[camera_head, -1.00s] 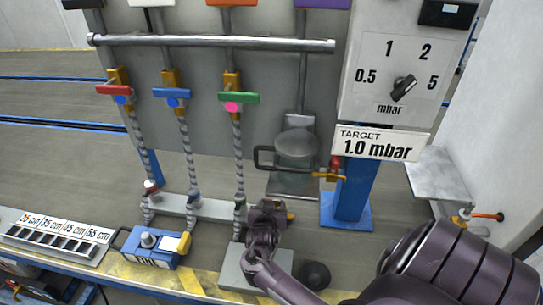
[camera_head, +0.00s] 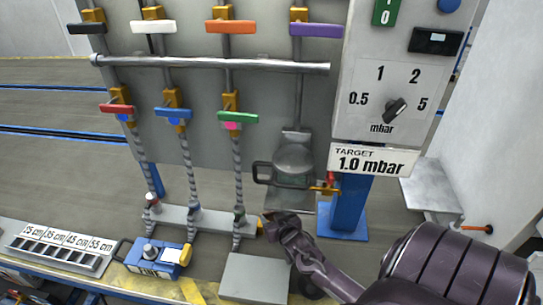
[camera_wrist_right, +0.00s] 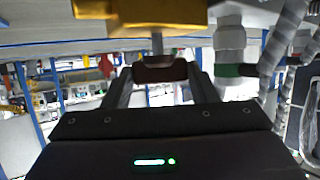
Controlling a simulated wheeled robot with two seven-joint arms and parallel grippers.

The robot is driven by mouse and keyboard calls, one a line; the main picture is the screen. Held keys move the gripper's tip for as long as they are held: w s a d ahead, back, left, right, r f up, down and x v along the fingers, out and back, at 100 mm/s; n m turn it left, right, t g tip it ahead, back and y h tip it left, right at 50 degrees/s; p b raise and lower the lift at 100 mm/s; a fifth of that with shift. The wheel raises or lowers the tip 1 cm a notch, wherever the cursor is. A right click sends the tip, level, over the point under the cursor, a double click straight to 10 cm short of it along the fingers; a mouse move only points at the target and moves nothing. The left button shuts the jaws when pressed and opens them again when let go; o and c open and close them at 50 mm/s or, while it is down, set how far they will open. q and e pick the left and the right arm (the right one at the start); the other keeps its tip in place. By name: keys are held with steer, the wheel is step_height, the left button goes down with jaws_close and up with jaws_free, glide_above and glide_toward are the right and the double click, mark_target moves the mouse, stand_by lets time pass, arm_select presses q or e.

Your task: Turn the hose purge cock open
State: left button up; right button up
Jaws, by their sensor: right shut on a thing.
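In the right wrist view a yellow valve body (camera_wrist_right: 150,14) spans the top, with a short grey stem below it. A dark reddish-brown handle (camera_wrist_right: 160,72) on that stem sits between the fingers of my right gripper (camera_wrist_right: 158,80), which is shut on it. In the head view my right gripper (camera_head: 278,226) is at the right end of the low grey manifold bar (camera_head: 182,217), beside the foot of the green-marked hose (camera_head: 238,180). The gripper hides most of the cock there, so its handle angle is unclear. My left gripper is out of view.
A grey box (camera_head: 255,279) stands below the gripper. A drain pan (camera_head: 290,197) and a yellow cock with a red handle (camera_head: 328,186) are behind it, beside the blue post (camera_head: 345,210). A blue device (camera_head: 155,257) is at the left.

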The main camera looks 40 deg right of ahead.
steer(key=shift+d+n+t+y, duration=0.3)
steer(key=shift+d+n+y, duration=0.05)
steer(key=shift+n+y, duration=0.7)
steer(key=shift+d+n+y, duration=0.15)
steer(key=shift+n+y, duration=0.7)
steer(key=shift+y, duration=0.3)
steer(key=n+y+b, duration=0.1)
steer(key=y, duration=0.1)
steer(key=n+y+b, duration=0.1)
steer(key=n, duration=0.1)
steer(key=shift+d+f+y+b, duration=0.15)
steer(key=shift+d+y+b, duration=0.15)
steer(key=shift+y+b, duration=0.1)
steer(key=n+g+y+b, duration=0.1)
steer(key=n+y+b, duration=0.2)
steer(key=shift+w+d, duration=0.1)
steer(key=shift+w, duration=0.05)
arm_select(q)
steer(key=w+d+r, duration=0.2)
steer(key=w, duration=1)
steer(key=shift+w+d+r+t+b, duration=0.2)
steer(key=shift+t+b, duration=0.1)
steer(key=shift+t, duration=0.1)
arm_select(e)
steer(key=shift+r+n+g+y, duration=0.2)
steer(key=shift+n+g+y, duration=0.1)
steer(key=o, duration=1)
